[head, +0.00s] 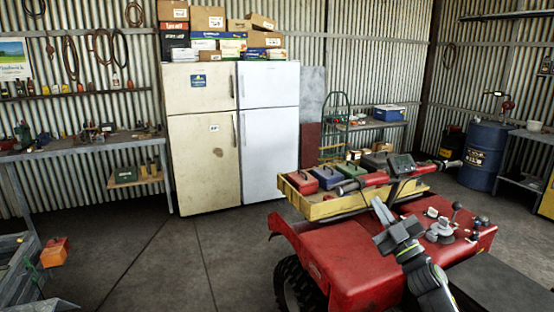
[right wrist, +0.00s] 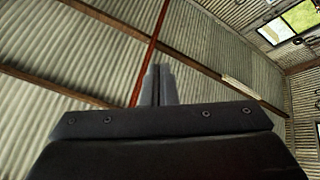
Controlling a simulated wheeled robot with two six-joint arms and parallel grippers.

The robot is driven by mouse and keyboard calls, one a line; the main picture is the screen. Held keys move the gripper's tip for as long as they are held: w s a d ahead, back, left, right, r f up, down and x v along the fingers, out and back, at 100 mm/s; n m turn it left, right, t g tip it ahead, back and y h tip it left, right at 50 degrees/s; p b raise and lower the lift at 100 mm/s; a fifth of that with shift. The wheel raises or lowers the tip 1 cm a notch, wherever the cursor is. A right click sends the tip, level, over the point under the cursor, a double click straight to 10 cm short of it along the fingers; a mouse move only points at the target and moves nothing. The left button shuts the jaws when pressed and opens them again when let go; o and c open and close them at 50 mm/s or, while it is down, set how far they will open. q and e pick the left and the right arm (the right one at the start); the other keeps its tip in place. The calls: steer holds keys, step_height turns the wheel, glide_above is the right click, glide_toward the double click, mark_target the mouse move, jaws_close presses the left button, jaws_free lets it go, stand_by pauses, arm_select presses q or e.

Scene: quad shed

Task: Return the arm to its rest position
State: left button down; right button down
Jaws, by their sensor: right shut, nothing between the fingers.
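My right gripper (head: 380,212) is raised over the red quad bike (head: 365,250) in the head view, its arm coming up from the lower right. Its fingertips point up and to the left, near the handlebar. In the right wrist view the two fingers (right wrist: 155,85) stand close together with nothing held between them, against the ribbed metal roof. The gripper looks apart from the quad, though the gap is hard to judge. My left gripper is not in either view.
A yellow tray (head: 325,209) on the quad's front holds several coloured boxes, close to my right gripper. Two fridges (head: 203,150) stand at the back wall. A workbench (head: 85,145) is at left, a blue drum (head: 483,155) at right. The floor (head: 180,255) between is clear.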

steer(key=w+d+f+m+g+h, duration=0.2)
steer(key=w+d+f+m+h, duration=0.2)
steer(key=d+f+m+h, duration=0.55)
steer(key=s+d+f+m+g+h+b, duration=0.1)
steer(key=s+f+g, duration=0.3)
steer(key=f, duration=0.9)
steer(key=s+f+g+h+b, duration=0.15)
steer(key=s+f, duration=0.35)
steer(key=f, duration=0.7)
steer(key=s+d+f+m+g+b, duration=0.15)
steer(key=s+f, duration=0.35)
steer(key=f, duration=0.8)
steer(key=s+a+f+g+b, duration=0.2)
steer(key=s+f+g+b, duration=0.35)
steer(key=s+f, duration=1.95)
steer(key=s+a+f+g, duration=0.1)
steer(key=s+f+g, duration=0.1)
steer(key=s, duration=0.7)
steer(key=s+a+f+g, duration=0.2)
steer(key=s+f, duration=0.2)
steer(key=s, duration=0.5)
steer(key=s+a+f+m+g, duration=0.1)
steer(key=s+f+g, duration=0.1)
steer(key=s, duration=0.8)
steer(key=shift+a+f+b, duration=0.3)
steer(key=shift+f+b, duration=0.05)
steer(key=shift+f, duration=0.25)
steer(key=shift+s, duration=0.1)
